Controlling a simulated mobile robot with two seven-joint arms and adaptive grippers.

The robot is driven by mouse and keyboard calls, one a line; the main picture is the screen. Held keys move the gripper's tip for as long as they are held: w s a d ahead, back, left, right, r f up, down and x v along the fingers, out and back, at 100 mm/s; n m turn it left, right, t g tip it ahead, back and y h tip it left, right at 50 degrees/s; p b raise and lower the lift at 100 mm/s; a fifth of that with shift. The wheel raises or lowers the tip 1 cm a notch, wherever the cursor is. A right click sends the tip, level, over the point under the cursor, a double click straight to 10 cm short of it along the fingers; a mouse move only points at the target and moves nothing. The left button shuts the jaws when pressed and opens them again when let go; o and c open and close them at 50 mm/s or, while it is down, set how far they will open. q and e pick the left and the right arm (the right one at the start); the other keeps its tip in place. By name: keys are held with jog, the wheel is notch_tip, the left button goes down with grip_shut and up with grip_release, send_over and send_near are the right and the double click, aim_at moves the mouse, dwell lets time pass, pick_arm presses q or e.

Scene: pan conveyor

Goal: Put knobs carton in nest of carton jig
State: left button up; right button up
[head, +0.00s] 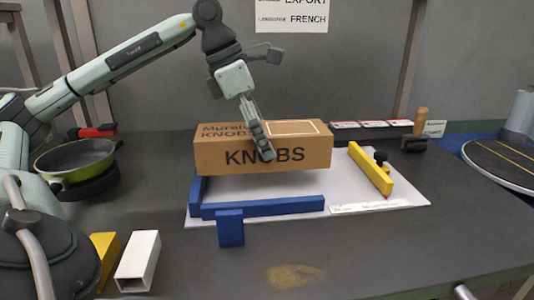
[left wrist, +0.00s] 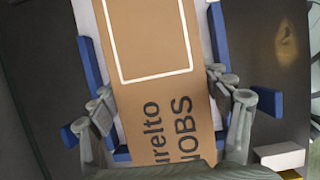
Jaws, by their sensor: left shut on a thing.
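The knobs carton (head: 225,158) is a brown box printed KNOBS. My left gripper (head: 262,142) is shut on it from above, one finger down its front face. In the left wrist view my left gripper's fingers (left wrist: 165,100) press both sides of the carton (left wrist: 150,45). The carton jig is a white plate (head: 300,186) with a blue front rail (head: 265,207), a blue left rail (head: 196,187) and a yellow bar (head: 370,168) at right. The carton is level over the nest and seems raised above the plate. It hides the nest's back. My right gripper is out of view.
A green pan (head: 75,160) stands at the left. A white block (head: 138,262) and a yellow block (head: 105,258) lie at front left. A wooden-handled stamp (head: 418,130) stands behind the jig at right. A round table (head: 500,160) is far right.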

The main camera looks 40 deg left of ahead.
aim_at(245, 127)
pick_arm(q)
jog(key=shift+w+a+f, duration=0.25)
jog(key=shift+w+f, duration=0.2)
jog(key=shift+w, duration=0.3)
jog(key=shift+f, duration=2)
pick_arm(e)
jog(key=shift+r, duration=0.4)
pick_arm(q)
jog(key=shift+f+b, duration=0.15)
jog(key=shift+b, duration=0.25)
jog(key=o, duration=1.4)
jog(key=shift+c, duration=0.2)
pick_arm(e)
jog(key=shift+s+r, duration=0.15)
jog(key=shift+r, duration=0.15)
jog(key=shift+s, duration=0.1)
pick_arm(q)
jog(key=v, duration=0.7)
jog(key=shift+p, duration=0.4)
jog(key=v, duration=0.4)
jog(key=shift+p, duration=0.35)
jog(key=shift+s+a+r, duration=0.2)
jog(key=shift+r, duration=0.4)
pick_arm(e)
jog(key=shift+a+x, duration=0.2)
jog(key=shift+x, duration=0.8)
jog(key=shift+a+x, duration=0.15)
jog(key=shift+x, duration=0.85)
